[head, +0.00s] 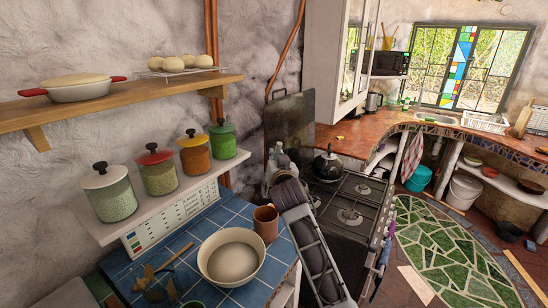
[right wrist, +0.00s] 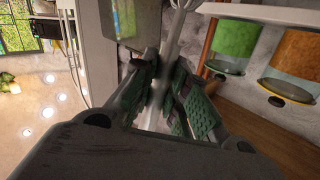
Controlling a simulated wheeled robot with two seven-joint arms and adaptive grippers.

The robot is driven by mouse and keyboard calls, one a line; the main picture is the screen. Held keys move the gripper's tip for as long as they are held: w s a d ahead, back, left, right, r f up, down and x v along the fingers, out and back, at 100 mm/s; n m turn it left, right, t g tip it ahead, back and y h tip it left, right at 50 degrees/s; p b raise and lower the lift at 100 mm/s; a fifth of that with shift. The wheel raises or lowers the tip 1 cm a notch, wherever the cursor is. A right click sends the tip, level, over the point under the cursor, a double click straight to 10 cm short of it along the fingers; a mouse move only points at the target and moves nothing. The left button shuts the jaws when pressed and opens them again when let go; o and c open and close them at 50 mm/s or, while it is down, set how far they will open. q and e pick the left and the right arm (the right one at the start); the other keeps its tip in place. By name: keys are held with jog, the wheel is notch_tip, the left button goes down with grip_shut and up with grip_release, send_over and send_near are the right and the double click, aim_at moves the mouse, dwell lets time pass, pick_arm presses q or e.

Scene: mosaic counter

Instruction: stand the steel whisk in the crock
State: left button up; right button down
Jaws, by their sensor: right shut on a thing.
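The steel whisk (right wrist: 176,32) is held between the green-padded fingers of my right gripper (right wrist: 165,92) in the right wrist view. Its pale metal shaft runs up out of the top of that picture, and its far end is cut off. In the head view my right gripper (head: 279,160) is raised behind and above the brown crock, and the whisk cannot be made out clearly there. The brown crock (head: 265,226) stands upright at the back right corner of the blue-tiled counter (head: 208,216). The crock and gripper look apart. My left gripper is not in view.
A cream bowl (head: 231,278) sits just left of the crock. Several lidded jars, one with a green lid (head: 222,142), stand on the low shelf (head: 180,188) above. The stove (head: 350,205) lies to the right. A wooden spoon (head: 176,257) and dark items lie at the left.

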jog(key=shift+d+f, duration=0.15)
jog(key=shift+f, duration=0.05)
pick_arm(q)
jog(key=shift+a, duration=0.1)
pick_arm(e)
jog(key=shift+m, duration=0.4)
jog(key=shift+f, duration=0.15)
jog(key=shift+d, duration=0.1)
